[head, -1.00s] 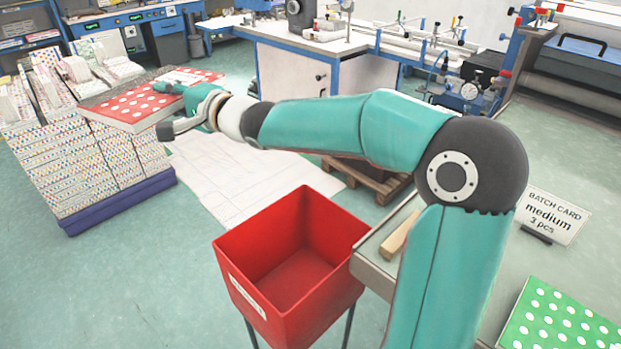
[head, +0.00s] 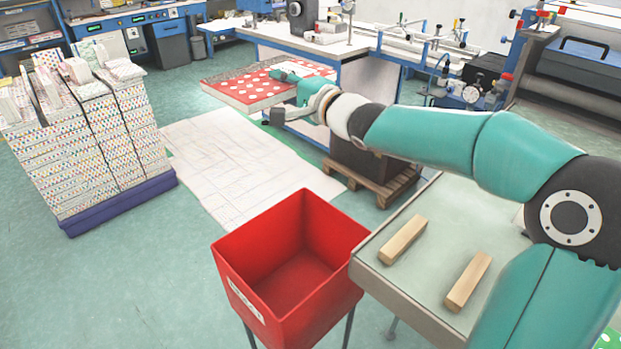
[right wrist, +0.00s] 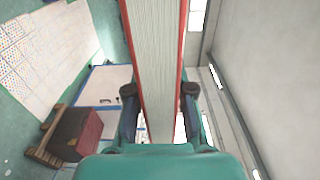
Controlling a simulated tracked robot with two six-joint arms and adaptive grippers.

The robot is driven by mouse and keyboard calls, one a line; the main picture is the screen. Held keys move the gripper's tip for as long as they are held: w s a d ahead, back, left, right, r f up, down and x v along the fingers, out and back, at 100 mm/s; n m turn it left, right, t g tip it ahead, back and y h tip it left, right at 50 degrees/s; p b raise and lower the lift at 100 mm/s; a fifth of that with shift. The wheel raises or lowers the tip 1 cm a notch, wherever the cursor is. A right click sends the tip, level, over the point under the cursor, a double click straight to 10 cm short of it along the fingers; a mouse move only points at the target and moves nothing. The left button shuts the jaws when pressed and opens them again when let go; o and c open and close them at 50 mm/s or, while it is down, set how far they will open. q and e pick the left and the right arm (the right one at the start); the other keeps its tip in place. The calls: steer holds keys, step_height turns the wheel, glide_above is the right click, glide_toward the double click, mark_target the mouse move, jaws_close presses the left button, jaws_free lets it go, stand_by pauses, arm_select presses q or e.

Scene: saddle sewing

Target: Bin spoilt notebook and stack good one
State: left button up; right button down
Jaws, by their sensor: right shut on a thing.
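A red notebook with white dots (head: 255,88) is held out in the air by my right gripper (head: 284,98). In the right wrist view its page edges (right wrist: 155,60) run between the two fingers of my right gripper (right wrist: 160,92), which is shut on it. The red bin (head: 290,270) stands empty at the front middle, below and apart from the notebook. A sliver of a green dotted notebook (head: 610,340) shows at the lower right corner, mostly hidden by my arm. My left gripper is not in view.
Two wooden blocks (head: 403,240) (head: 468,281) lie on the grey table (head: 420,275), right of the bin. A tall stack of dotted books (head: 85,140) stands on a purple base at left. A wooden pallet (head: 375,182) is behind.

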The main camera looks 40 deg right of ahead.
steer(key=shift+s+d+r, duration=0.1)
steer(key=shift+s+d, duration=0.05)
steer(key=shift+d, duration=0.2)
steer(key=shift+s+d, duration=0.1)
steer(key=shift+s, duration=0.05)
steer(key=shift+f+g+h+p, duration=0.3)
steer(key=shift+f+h+p, duration=0.1)
steer(key=shift+p, duration=0.1)
steer(key=s+a+f+g+p, duration=0.2)
steer(key=s+f+g+p, duration=0.2)
steer(key=f+g, duration=0.2)
steer(key=s+a+f+g+p, duration=0.3)
steer(key=s+f+g+p, duration=0.2)
steer(key=f+g, duration=0.2)
steer(key=shift+s+a+f, duration=0.15)
steer(key=shift+a+f, duration=0.2)
steer(key=shift+f, duration=0.15)
